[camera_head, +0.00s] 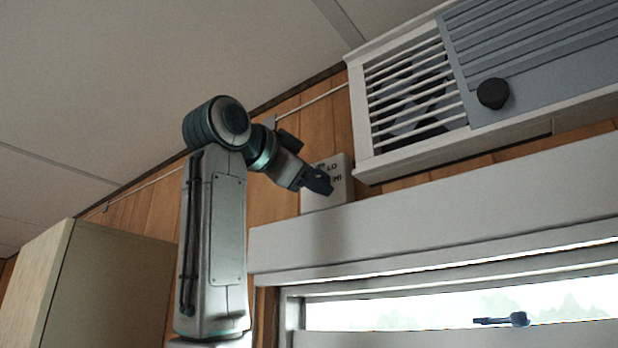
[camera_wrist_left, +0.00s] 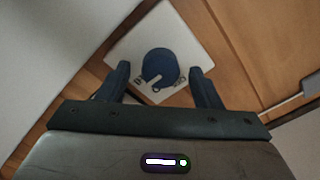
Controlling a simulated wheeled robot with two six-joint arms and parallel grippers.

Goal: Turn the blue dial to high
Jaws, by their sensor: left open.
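The blue dial (camera_wrist_left: 160,64) sits on a white control box (camera_wrist_left: 122,48) in the left wrist view. My left gripper (camera_wrist_left: 159,70) is open, with one finger on each side of the dial and a visible gap on both sides. In the head view my left gripper (camera_head: 318,181) is in front of the white box (camera_head: 341,190), where "LO" and "HI" are readable. The dial is hidden there behind the gripper. My right gripper is not in view.
A louvred air unit (camera_head: 540,60) with a black knob (camera_head: 493,93) hangs right of the box. A white window header (camera_head: 430,230) runs just below. A pale cabinet (camera_head: 105,290) stands at lower left. Wood panelling and a thin cable run along the wall.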

